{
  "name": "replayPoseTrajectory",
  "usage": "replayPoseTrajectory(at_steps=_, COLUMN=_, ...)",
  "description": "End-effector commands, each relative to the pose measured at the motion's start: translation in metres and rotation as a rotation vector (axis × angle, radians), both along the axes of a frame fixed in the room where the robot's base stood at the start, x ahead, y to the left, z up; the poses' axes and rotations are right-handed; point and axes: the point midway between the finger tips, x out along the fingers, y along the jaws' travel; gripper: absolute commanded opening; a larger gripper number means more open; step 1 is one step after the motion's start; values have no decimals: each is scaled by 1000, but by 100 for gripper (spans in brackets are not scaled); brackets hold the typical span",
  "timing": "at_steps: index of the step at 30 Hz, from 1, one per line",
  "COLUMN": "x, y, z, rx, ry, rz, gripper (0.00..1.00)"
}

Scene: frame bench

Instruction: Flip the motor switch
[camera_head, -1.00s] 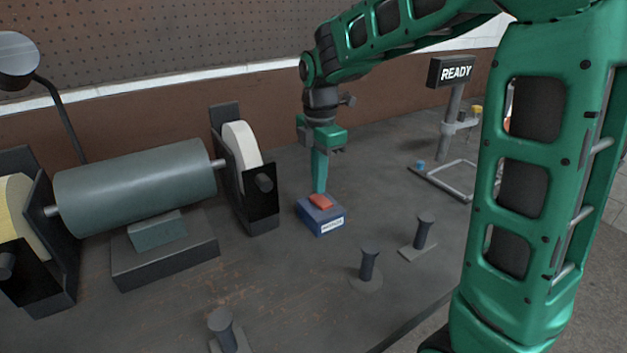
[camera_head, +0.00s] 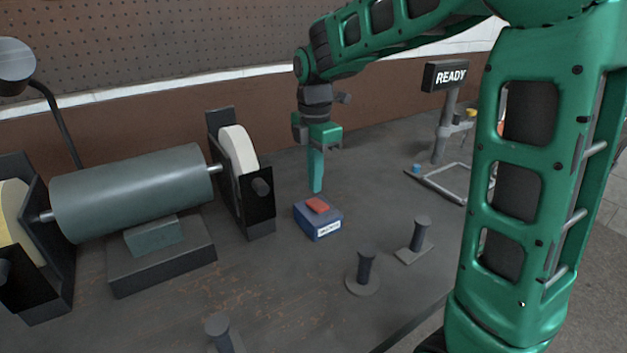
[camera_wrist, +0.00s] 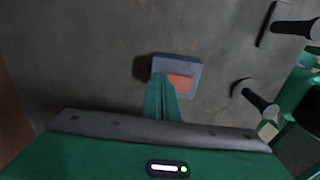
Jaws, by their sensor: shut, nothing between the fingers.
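The motor switch is a blue box (camera_head: 319,222) with a red rocker (camera_head: 317,205) on top and a white label on its front. It stands on the bench to the right of the grinder. My gripper (camera_head: 316,190) is shut and empty, pointing down, with its tips just behind and above the rocker. In the wrist view my fingertips (camera_wrist: 162,80) overlap the left edge of the red rocker (camera_wrist: 180,81) on the blue box (camera_wrist: 185,64). I cannot tell from there whether they touch it.
The bench grinder (camera_head: 135,190) with its pale wheels stands at the left. Several dark pegs (camera_head: 366,265) stand in front and to the right. A READY sign (camera_head: 445,75) stands on a post at the back right, by a grey frame (camera_head: 440,185).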

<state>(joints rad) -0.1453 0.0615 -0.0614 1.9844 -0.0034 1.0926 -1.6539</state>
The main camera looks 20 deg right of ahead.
Motion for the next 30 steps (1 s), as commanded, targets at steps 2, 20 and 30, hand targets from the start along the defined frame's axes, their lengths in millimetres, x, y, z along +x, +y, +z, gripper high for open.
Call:
replayPoseTrajectory(at_steps=2, x=0, y=0, z=0, rx=0, ry=0, rz=0, gripper=0)
replayPoseTrajectory(at_steps=20, x=17, y=3, z=94, rx=0, ry=-2, rz=1, gripper=0)
replayPoseTrajectory(at_steps=30, x=23, y=7, z=134, rx=1, ry=1, rz=3, gripper=0)
